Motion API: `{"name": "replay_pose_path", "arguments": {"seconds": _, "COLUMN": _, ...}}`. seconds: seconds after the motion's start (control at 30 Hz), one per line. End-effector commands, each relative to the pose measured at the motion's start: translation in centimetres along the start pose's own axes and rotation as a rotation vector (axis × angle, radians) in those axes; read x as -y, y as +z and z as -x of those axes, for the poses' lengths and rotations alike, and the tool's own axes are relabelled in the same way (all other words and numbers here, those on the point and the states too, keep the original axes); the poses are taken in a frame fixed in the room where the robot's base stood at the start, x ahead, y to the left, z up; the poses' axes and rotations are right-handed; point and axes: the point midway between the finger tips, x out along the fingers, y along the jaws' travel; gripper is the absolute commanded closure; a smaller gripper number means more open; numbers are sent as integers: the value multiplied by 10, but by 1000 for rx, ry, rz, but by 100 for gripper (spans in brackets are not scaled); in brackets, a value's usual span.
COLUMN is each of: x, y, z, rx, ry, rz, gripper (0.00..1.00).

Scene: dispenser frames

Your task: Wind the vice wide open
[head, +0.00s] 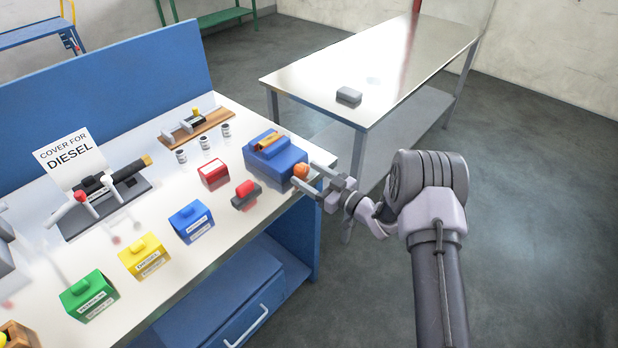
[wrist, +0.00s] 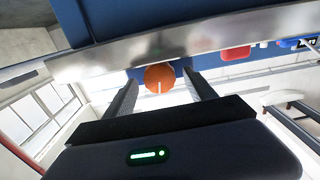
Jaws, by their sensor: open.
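The vice (head: 272,154) is a blue block near the right end of the white-topped workbench, with a brown and yellow piece lying in its top. Its orange round knob (head: 300,171) is on the side facing my gripper. My gripper (head: 308,180) is open, with its fingers pointing at the knob. In the wrist view the orange knob (wrist: 159,78) shows between the tips of the two fingers (wrist: 160,92), with a pale line on its face. I cannot tell whether the fingers touch it. The vice's jaw gap is not clear in either view.
A red block with a dark base (head: 246,195) and a red box (head: 214,174) stand left of the vice. Blue (head: 191,222), yellow (head: 144,257) and green (head: 90,295) boxes line the bench front. A steel table (head: 390,60) stands behind. The floor at right is clear.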

Motion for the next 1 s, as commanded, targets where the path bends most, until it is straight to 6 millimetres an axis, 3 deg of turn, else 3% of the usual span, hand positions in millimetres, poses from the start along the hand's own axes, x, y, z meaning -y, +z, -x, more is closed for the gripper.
{"name": "replay_pose_path", "arguments": {"seconds": 0.23, "x": 0, "y": 0, "z": -1, "rx": 0, "ry": 0, "rz": 0, "gripper": 36}}
{"name": "replay_pose_path", "arguments": {"seconds": 0.5, "x": 0, "y": 0, "z": -1, "rx": 1, "ry": 0, "rz": 0, "gripper": 89}}
{"name": "replay_pose_path", "arguments": {"seconds": 0.57, "x": 0, "y": 0, "z": -1, "rx": 1, "ry": 0, "rz": 0, "gripper": 98}}
{"name": "replay_pose_path", "arguments": {"seconds": 0.67, "x": 0, "y": 3, "z": -1, "rx": 0, "ry": 0, "rz": 53, "gripper": 98}}
{"name": "replay_pose_path", "arguments": {"seconds": 0.9, "x": 1, "y": 4, "z": -1, "rx": 0, "ry": -1, "rz": 368, "gripper": 98}}
{"name": "replay_pose_path", "arguments": {"seconds": 1.0, "x": 1, "y": 1, "z": -1, "rx": 1, "ry": -1, "rz": 397, "gripper": 98}}
